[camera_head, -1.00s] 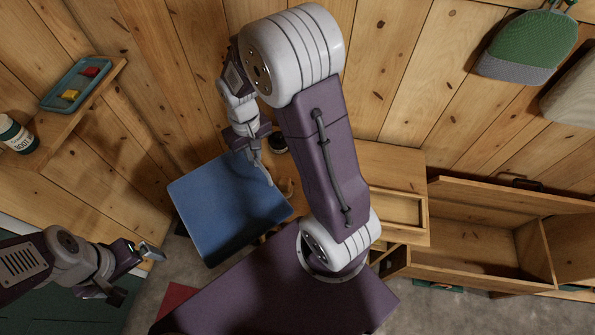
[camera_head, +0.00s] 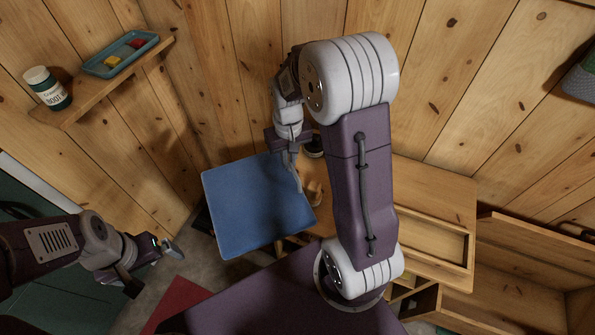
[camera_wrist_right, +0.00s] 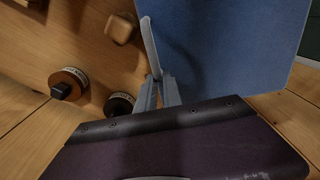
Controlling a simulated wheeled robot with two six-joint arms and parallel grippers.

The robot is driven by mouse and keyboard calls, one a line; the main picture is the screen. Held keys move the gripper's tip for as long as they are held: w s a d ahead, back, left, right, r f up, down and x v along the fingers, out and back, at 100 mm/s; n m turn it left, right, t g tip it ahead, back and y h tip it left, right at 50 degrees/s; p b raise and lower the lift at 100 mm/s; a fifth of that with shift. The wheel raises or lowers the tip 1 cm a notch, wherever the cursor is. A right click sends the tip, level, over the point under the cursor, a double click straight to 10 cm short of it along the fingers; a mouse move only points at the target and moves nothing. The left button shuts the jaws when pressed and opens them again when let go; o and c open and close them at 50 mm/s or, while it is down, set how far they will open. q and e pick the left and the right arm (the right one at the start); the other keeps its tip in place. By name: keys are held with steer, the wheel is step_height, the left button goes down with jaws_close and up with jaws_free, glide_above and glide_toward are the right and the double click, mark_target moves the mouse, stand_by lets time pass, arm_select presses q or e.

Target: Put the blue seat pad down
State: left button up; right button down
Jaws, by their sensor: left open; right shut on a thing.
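The blue seat pad (camera_head: 250,207) is a flat square, held out to the left of the wooden bench in the head view. It fills the upper right of the right wrist view (camera_wrist_right: 235,45). My right gripper (camera_head: 297,175) is shut on the pad's right edge; in the right wrist view its fingers (camera_wrist_right: 155,65) lie along that edge. I cannot tell how high the pad is or whether anything supports it. My left gripper (camera_head: 160,252) is open and empty, below and left of the pad, apart from it.
The wooden bench (camera_head: 435,190) stands behind my right arm. Round dark-topped items (camera_wrist_right: 68,84) and a wooden block (camera_wrist_right: 122,28) are on it. A wall shelf (camera_head: 105,85) holds a jar (camera_head: 48,90) and a blue tray (camera_head: 120,57). A red thing (camera_head: 178,303) lies on the floor.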

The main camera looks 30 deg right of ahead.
mark_target(289, 170)
steer(key=shift+w+f, duration=0.1)
steer(key=shift+f, duration=0.6)
step_height(289, 170, down, 3)
steer(key=shift+f+b, duration=0.2)
steer(key=shift+b, duration=0.15)
steer(key=shift+f, duration=0.25)
steer(key=c, duration=1.5)
jaws_free()
